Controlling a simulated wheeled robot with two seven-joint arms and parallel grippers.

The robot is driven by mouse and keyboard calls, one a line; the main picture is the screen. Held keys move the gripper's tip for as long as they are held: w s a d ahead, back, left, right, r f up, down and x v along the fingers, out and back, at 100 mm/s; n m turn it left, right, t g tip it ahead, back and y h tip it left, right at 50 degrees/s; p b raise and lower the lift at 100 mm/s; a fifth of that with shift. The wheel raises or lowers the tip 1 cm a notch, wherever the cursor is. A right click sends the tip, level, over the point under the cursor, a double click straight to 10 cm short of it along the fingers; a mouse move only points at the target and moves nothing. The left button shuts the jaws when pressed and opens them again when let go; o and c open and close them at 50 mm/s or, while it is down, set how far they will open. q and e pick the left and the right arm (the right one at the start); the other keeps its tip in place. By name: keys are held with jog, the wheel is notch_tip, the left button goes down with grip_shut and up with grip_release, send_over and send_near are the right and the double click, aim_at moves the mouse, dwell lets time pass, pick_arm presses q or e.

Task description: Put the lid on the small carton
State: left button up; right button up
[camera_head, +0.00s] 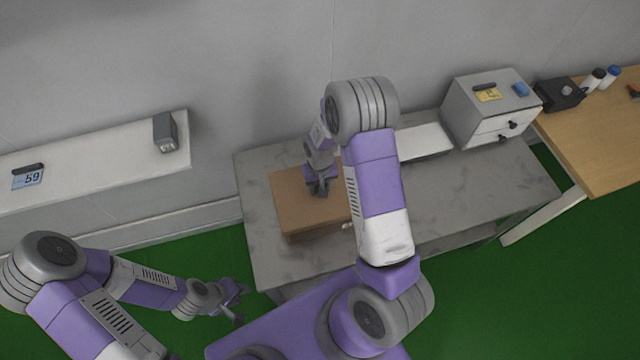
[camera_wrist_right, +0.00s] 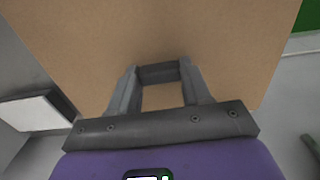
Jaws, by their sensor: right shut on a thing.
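The brown carton (camera_head: 318,232) sits on the grey table, with a flat brown top, apparently the lid (camera_head: 290,197), over it. I cannot tell whether the lid rests fully on the carton. My right gripper (camera_head: 320,190) points down at the lid's upper face and is shut on it. In the right wrist view the lid (camera_wrist_right: 230,40) fills most of the picture, and a dark grey bar lies between the fingers of the right gripper (camera_wrist_right: 160,75). My right arm hides the carton's right side. My left gripper (camera_head: 240,302) is open and empty, low beside the table's front left.
The grey table (camera_head: 460,200) has free room at right. A white flat thing (camera_head: 425,142) and a grey drawer cabinet (camera_head: 490,105) stand at its back. A white shelf (camera_head: 90,168) is at left, a wooden table (camera_head: 595,140) at right.

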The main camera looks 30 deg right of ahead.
jog(key=o, duration=1.1)
jog(key=shift+o, duration=0.5)
jog(key=o, duration=0.4)
jog(key=shift+c, duration=0.2)
jog(key=shift+r, duration=0.1)
jog(key=shift+r+p, duration=2.5)
jog(key=shift+r, duration=1)
